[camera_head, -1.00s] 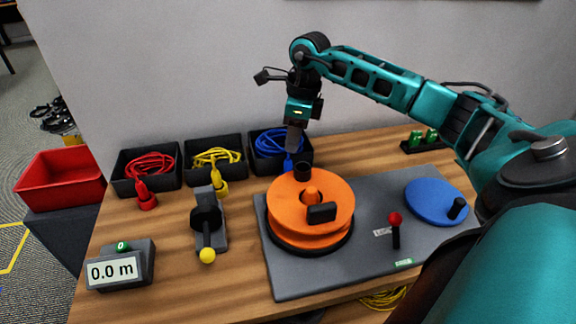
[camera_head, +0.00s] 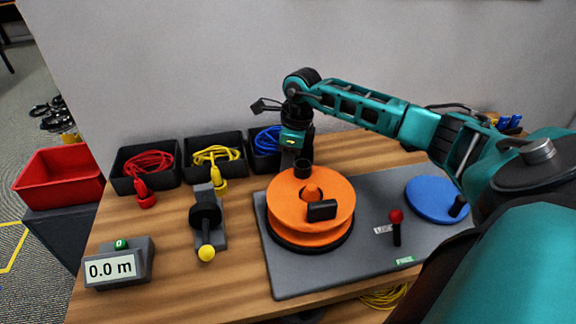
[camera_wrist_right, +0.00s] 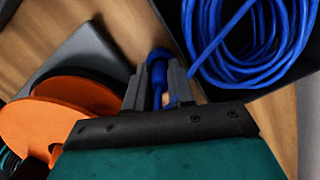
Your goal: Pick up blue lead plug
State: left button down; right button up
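The blue lead plug (camera_wrist_right: 160,66) stands in front of the tray that holds the coiled blue lead (camera_head: 267,139). My right gripper (camera_head: 291,158) is lowered at the front of that tray, just behind the orange reel, and hides the plug in the head view. In the right wrist view, my right gripper's two fingers (camera_wrist_right: 157,77) are apart, one on each side of the plug, with a small gap showing on the right. The blue coil (camera_wrist_right: 250,40) lies beyond them. My left gripper is in neither view.
Trays with a yellow lead (camera_head: 216,155) and a red lead (camera_head: 149,162) are to the left. A lever stand with a yellow knob (camera_head: 206,254) and a meter (camera_head: 112,268) stand nearer.

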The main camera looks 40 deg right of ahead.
grip_shut()
jog(key=shift+r, duration=0.15)
notch_tip(320, 180, up, 20)
jog(key=p, duration=0.2)
dwell(0.3)
